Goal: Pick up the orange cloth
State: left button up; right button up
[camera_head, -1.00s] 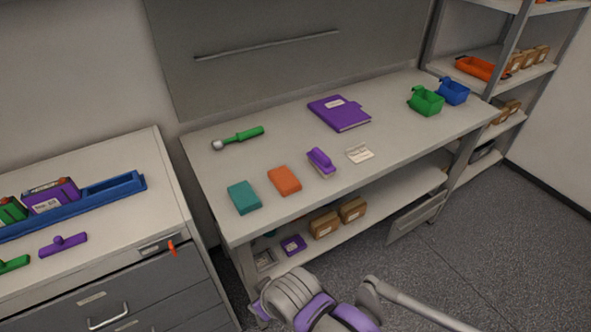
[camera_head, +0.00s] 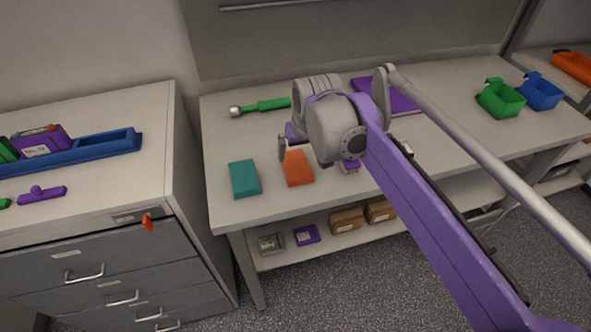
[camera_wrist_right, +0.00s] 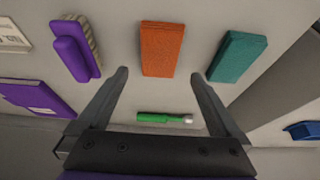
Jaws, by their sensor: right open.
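The orange cloth (camera_head: 298,168) is a flat folded rectangle lying on the workbench, beside a teal cloth (camera_head: 244,179). In the right wrist view the orange cloth (camera_wrist_right: 162,49) lies just beyond the fingertips, roughly centred between them. My right gripper (camera_wrist_right: 160,80) is open and empty, with its two dark fingers spread apart. In the head view my right gripper (camera_head: 284,148) is above the bench near the orange cloth, and the arm hides part of the bench behind it. My left gripper is not in view.
A purple brush (camera_wrist_right: 73,48) lies beside the orange cloth. A green-handled tool (camera_head: 267,105), a purple binder (camera_head: 402,97), a green bin (camera_head: 501,100) and a blue bin (camera_head: 541,92) are on the bench. A drawer cabinet (camera_head: 160,130) stands at left. Bare bench lies around the cloths.

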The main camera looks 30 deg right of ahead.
aim_at(296, 165)
jog(key=x, duration=0.2)
jog(key=shift+w+d+f, duration=0.15)
jog(key=shift+f, duration=0.05)
jog(key=x, duration=0.3)
jog(key=b+x, duration=0.1)
jog(key=x, duration=0.1)
jog(key=shift+w+f, duration=0.2)
jog(key=shift+f, duration=0.15)
jog(key=c, duration=1.1)
notch_tip(296, 165, up, 10)
jog(key=shift+r+p, duration=0.1)
jog(key=shift+p, duration=0.65)
jog(key=o, duration=0.8)
jog(key=c, duration=0.6)
jog(key=shift+s, duration=0.15)
